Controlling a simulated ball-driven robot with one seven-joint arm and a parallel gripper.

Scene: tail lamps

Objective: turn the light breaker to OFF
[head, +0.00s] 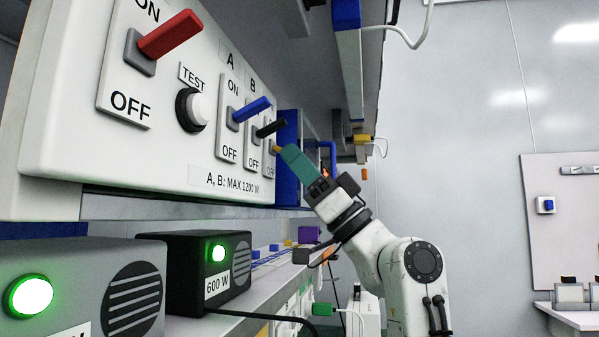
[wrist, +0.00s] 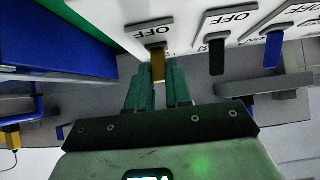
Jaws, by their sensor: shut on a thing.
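The white breaker panel (head: 60,120) fills the left of the head view. At its right end is a small breaker with a yellow lever (head: 275,150), mostly hidden there by my gripper (head: 283,152). In the wrist view the yellow lever (wrist: 158,62) sits between the green fingertips of my gripper (wrist: 158,76), which is shut on it. An upside-down OFF label shows beside this lever. The breaker's name label is not readable, and I cannot tell its exact switch position.
Next to it are a black lever (head: 270,128) and a blue lever (head: 251,109). A large red lever (head: 170,35) and the TEST button (head: 195,109) are further left. Below, two boxes with lit green lamps stand, one marked 600 W (head: 180,270). A blue part (wrist: 70,45) stands close beside the panel.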

